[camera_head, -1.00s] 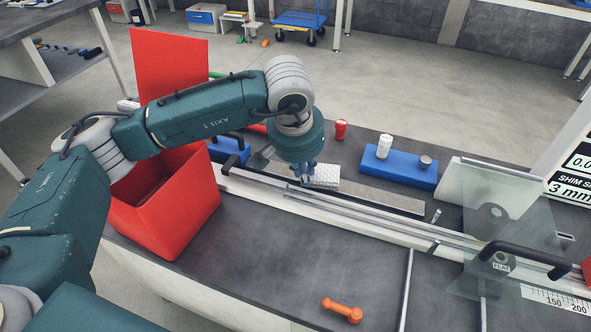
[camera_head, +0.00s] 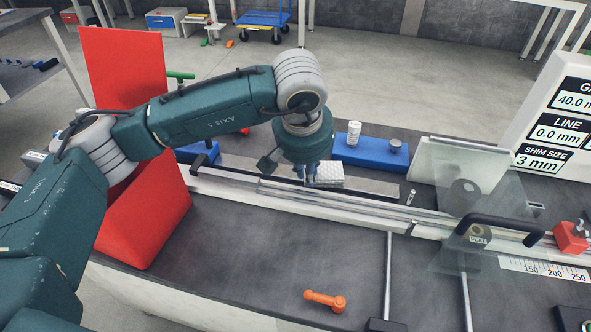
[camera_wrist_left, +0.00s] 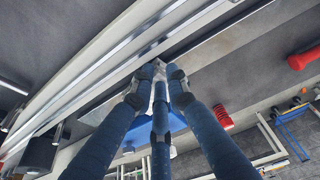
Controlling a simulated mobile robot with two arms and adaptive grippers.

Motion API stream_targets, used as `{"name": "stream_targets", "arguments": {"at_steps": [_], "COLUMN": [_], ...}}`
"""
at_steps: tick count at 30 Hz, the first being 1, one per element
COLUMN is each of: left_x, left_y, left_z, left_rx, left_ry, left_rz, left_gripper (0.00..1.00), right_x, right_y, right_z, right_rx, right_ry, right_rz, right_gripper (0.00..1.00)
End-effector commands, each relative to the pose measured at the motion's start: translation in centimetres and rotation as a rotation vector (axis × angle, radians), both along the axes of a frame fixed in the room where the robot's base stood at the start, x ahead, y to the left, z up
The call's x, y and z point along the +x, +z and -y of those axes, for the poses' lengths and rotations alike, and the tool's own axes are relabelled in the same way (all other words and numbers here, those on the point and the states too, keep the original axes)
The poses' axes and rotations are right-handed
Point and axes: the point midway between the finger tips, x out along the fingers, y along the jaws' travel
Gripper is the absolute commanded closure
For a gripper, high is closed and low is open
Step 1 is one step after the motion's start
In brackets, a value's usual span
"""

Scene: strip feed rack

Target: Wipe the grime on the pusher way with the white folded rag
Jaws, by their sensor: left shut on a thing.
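The white folded rag (camera_head: 328,173) is a pale, textured pad at the fingertips of my left gripper (camera_head: 306,174), over the long grey pusher way (camera_head: 372,187). My left gripper points down and is shut on the rag. In the left wrist view my blue fingers (camera_wrist_left: 160,75) come together above the way (camera_wrist_left: 215,45), and they hide most of the rag. I cannot make out the grime clearly; the gripper and rag cover part of the way. My right gripper is not in view.
A red bin (camera_head: 140,215) stands at the left. A clear plate with a black handle (camera_head: 500,226) is at the right.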

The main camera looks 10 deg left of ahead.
Motion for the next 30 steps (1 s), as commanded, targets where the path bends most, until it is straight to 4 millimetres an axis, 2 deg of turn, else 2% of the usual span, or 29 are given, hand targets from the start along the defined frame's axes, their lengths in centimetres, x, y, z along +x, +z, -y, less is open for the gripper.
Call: {"name": "stream_targets", "arguments": {"at_steps": [1, 6, 17, 20, 30], "left_x": [-0.4, -0.4, -0.5, -0.4, -0.2], "left_y": [-0.6, -0.5, -0.3, 0.3, 4.0], "left_z": [0.8, 1.8, 1.9, 1.9, 1.8], "left_rx": [0.0, 0.0, 0.001, 0.001, 0.0], "left_ry": [-0.008, -0.005, -0.004, -0.004, -0.001], "left_rz": [-0.01, -0.01, -0.01, -0.008, -0.001], "left_gripper": [1.0, 1.0, 1.0, 1.0, 1.0], "right_x": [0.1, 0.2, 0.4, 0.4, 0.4], "right_y": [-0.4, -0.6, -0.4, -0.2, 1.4], "right_z": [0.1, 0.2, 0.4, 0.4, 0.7], "right_rx": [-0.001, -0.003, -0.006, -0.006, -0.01], "right_ry": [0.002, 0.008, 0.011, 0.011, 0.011], "right_rz": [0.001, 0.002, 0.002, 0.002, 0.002], "right_gripper": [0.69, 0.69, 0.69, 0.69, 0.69]}}
